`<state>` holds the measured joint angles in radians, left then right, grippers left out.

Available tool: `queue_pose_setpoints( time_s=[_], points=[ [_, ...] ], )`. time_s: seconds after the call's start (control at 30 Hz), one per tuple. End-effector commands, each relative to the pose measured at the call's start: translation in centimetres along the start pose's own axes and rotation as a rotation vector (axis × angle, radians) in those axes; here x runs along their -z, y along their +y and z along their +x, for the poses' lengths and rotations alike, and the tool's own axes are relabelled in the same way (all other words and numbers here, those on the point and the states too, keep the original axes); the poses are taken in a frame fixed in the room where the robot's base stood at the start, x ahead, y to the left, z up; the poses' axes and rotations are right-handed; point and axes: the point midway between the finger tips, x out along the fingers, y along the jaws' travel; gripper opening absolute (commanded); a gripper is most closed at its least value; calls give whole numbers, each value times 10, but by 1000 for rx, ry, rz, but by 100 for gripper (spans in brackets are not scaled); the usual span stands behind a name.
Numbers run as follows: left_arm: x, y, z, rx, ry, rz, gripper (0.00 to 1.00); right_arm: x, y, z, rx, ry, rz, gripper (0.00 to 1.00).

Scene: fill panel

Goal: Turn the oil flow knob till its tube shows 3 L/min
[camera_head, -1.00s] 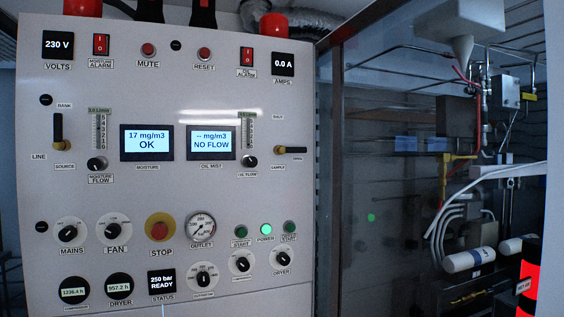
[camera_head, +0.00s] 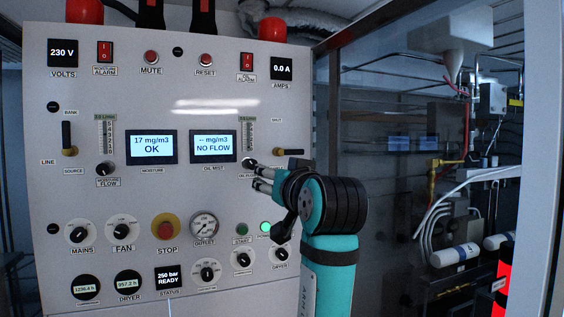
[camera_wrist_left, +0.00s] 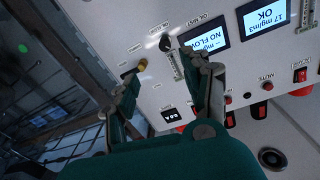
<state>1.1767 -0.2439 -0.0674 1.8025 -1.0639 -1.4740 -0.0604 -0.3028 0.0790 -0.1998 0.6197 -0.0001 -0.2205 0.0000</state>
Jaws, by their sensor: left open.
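My right gripper is not in view.
The sample lever (camera_head: 290,152) is close to the right of the knob, near my gripper. The moisture flow knob (camera_head: 104,168) is further left. My arm hides the lower right panel. A glass-fronted cabinet (camera_head: 385,185) stands at right.

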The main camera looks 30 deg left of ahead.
Motion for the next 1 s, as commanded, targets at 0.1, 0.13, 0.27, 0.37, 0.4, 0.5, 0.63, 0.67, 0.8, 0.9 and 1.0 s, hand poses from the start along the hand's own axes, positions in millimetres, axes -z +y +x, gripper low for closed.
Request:
queue_pose_setpoints(
  time_s=[0.1,0.13,0.27,0.37,0.4,0.5,0.63,0.67,0.8,0.9,1.0],
  points=[
    [11,-16,-5,19,-1,-38,49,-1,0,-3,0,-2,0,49],
    [11,-17,-3,21,-2,-40,49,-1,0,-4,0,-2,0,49],
    [13,-17,14,22,-3,-35,49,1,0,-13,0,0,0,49],
    [14,-18,33,23,-3,-34,49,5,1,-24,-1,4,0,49],
    [14,-18,42,23,-3,-32,49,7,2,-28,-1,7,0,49],
    [15,-18,64,22,-3,-32,49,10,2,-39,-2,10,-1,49],
    [15,-18,93,21,-3,-32,49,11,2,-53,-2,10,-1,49],
    [15,-18,100,21,-2,-32,49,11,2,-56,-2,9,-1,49],
    [15,-18,128,19,-2,-32,49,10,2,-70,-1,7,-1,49],
    [14,-19,145,20,-2,-33,49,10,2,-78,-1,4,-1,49],
    [12,-18,156,19,-1,-34,49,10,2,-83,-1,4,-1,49]
  ],
)
